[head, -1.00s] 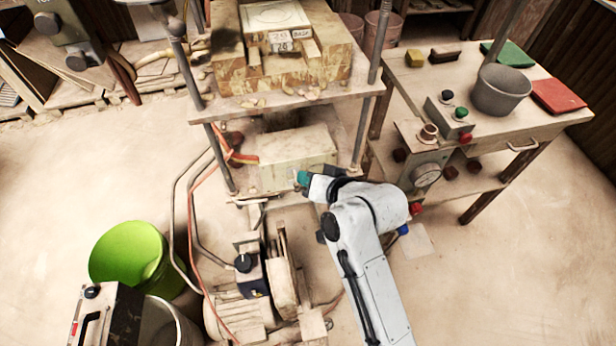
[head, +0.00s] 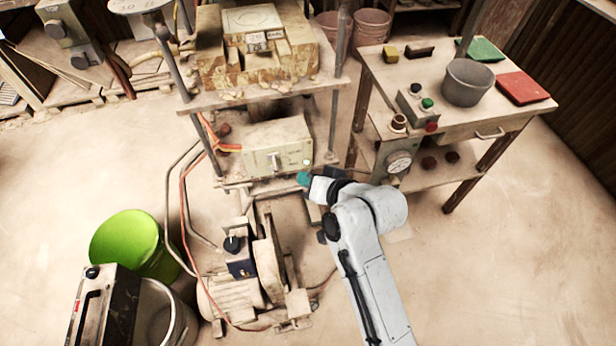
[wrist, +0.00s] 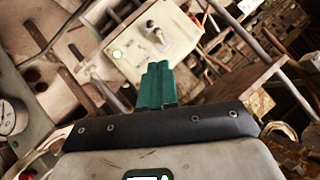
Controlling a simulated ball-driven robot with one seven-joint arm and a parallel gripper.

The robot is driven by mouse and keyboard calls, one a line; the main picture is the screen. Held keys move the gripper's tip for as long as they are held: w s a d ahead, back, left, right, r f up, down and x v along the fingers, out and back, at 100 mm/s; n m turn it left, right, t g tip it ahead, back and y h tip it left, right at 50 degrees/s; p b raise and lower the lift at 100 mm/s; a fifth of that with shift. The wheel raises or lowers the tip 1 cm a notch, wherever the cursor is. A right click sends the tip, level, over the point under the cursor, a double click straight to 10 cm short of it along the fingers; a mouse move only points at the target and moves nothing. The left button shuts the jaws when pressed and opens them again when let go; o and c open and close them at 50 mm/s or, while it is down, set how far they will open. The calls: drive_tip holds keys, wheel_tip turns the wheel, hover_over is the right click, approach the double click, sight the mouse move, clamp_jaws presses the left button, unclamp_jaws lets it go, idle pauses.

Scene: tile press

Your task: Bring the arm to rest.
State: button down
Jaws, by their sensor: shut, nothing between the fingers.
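My gripper (head: 303,178) shows in the head view as teal fingertips at the end of my white arm, in front of the press's lower part. In the wrist view its teal fingers (wrist: 155,85) are together and hold nothing. My arm is bent, reaching up from the lower right of the head view. The press (head: 262,95) stands beyond the gripper, with a pale control box (head: 277,147) on its lower level. That control box (wrist: 150,45) also fills the upper middle of the wrist view. I cannot tell the exact gap between the fingertips and the box.
A side table (head: 460,120) with a grey bucket, push buttons and a gauge (head: 399,162) stands to the right. A motor (head: 235,297) and hoses lie below the press. A green bucket (head: 130,240) is at lower left. The floor at right is clear.

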drive_tip(key=s+d+f+g+h, duration=0.3)
drive_tip(key=s+d+f+h, duration=0.1)
drive_tip(key=s+d, duration=1)
drive_tip(key=s+d+f+m+g+h, duration=0.1)
drive_tip(key=s+d+f+g+h, duration=0.2)
drive_tip(key=s+d, duration=1.2)
drive_tip(key=s+g+h, duration=0.1)
drive_tip(key=s, duration=0.3)
drive_tip(key=shift+f, duration=0.4)
drive_tip(key=shift+w+m, duration=0.2)
drive_tip(key=shift+m, duration=0.1)
